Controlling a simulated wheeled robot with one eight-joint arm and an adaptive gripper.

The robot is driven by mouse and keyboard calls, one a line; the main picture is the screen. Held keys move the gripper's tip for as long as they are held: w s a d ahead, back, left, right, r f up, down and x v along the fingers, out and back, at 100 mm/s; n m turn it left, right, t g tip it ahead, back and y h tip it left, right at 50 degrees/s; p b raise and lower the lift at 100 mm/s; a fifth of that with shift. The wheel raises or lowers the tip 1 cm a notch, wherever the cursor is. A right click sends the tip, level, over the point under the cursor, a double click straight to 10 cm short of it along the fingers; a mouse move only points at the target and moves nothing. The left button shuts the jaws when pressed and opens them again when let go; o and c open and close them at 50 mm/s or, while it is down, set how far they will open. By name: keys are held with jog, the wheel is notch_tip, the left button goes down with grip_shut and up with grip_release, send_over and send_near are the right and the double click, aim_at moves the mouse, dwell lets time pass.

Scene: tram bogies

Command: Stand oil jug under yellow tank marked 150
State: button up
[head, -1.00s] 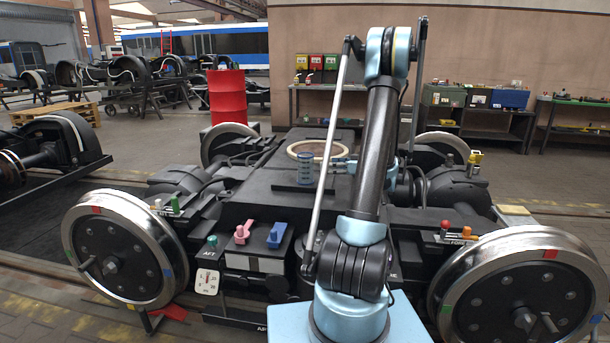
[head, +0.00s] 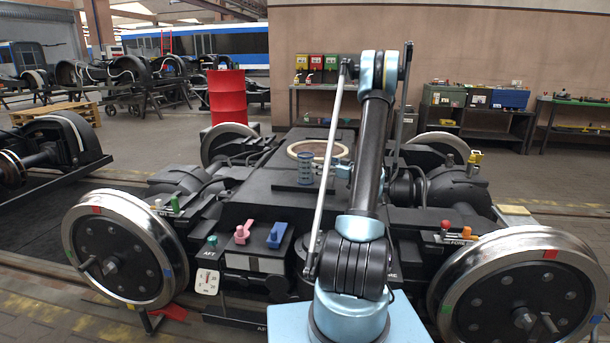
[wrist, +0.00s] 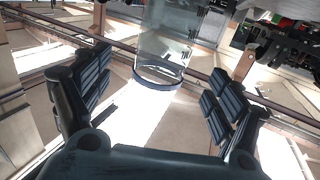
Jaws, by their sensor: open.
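A clear, blue-banded cylindrical vessel, apparently the oil jug (head: 305,168), stands upright on the dark bogie frame, left of my arm. In the wrist view a clear jug with dark marks (wrist: 164,50) shows ahead, between the lines of the two fingers. My gripper (wrist: 153,95) is open, its black ribbed fingers apart on either side, with no visible contact. In the head view my gripper (head: 345,170) is partly hidden by my arm, just right of the jug. The yellow tank (head: 302,62) is leftmost of three on the back wall; its number is too small to read.
A red tank (head: 316,62) and a green tank (head: 331,62) hang beside the yellow one above a bench (head: 300,88). The bogie frame (head: 265,205) with large wheels fills the foreground. A red drum (head: 227,95) stands behind left. Open floor lies behind the bogie.

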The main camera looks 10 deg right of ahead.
aim_at(306, 161)
jog(key=shift+x, duration=4.1)
jog(key=shift+s, duration=0.15)
jog(key=c, duration=1.3)
jog(key=shift+c, duration=0.2)
